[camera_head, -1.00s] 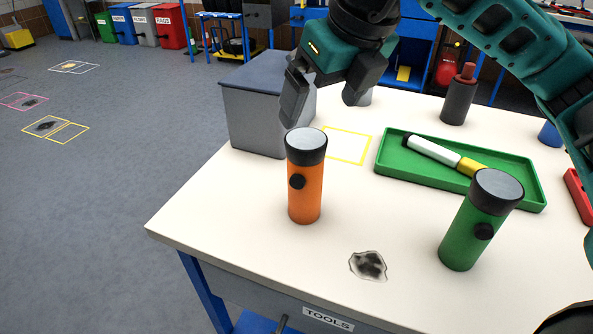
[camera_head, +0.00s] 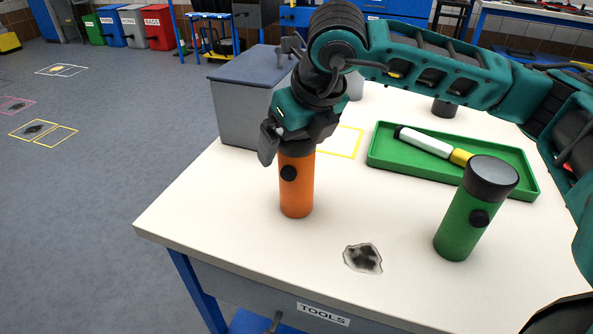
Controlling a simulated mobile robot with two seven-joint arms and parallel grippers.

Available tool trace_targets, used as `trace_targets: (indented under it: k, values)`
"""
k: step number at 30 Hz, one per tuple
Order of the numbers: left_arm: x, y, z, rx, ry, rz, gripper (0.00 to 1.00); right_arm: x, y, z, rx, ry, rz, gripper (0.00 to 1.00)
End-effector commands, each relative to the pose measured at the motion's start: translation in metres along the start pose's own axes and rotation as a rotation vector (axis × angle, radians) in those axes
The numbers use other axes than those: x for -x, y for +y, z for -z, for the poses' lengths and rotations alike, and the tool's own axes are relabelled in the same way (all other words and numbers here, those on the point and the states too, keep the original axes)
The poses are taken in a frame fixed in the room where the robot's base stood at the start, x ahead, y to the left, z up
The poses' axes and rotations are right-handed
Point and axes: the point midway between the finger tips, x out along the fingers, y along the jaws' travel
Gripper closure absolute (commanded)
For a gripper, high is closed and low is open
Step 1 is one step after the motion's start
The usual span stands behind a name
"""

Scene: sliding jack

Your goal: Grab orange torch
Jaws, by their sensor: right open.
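The orange torch (camera_head: 297,190) stands upright on the white table near its left front edge, with a dark round button on its side. My right gripper (camera_head: 287,150) is directly over the torch's top and covers its dark head. Its jaws are open, with one dark finger at the head's left side; whether they touch the torch cannot be told. My left gripper is not in view.
A green torch (camera_head: 467,220) stands at the right on the table (camera_head: 230,220). A green tray (camera_head: 380,166) holds a white and yellow marker (camera_head: 427,142). A grey box (camera_head: 235,108) stands behind the orange torch. A dark stain (camera_head: 362,258) marks the front.

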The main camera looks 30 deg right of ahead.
Motion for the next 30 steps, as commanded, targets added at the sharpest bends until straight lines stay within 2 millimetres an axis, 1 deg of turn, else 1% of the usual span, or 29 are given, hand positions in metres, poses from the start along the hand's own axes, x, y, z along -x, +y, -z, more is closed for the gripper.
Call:
trace_targets:
  k: [3, 4, 27, 29, 30]
  values:
    - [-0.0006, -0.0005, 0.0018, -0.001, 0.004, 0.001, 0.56, 0.0002, 0.0002, 0.0, 0.0, 0.0, 0.0, 0.0]
    - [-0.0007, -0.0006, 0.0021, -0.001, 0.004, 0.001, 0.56, 0.0003, 0.0002, 0.0, 0.0, 0.0, 0.0, 0.02]
    - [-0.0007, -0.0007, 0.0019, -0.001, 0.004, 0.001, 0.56, 0.0006, 0.0003, 0.0001, 0.0, 0.001, -0.001, 0.76]
    - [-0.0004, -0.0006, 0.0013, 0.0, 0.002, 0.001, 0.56, 0.0006, 0.0003, 0.0001, 0.0, 0.001, -0.001, 0.81]
    - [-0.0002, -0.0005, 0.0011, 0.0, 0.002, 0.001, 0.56, 0.0011, 0.0003, -0.0004, 0.0, -0.001, -0.001, 0.82]
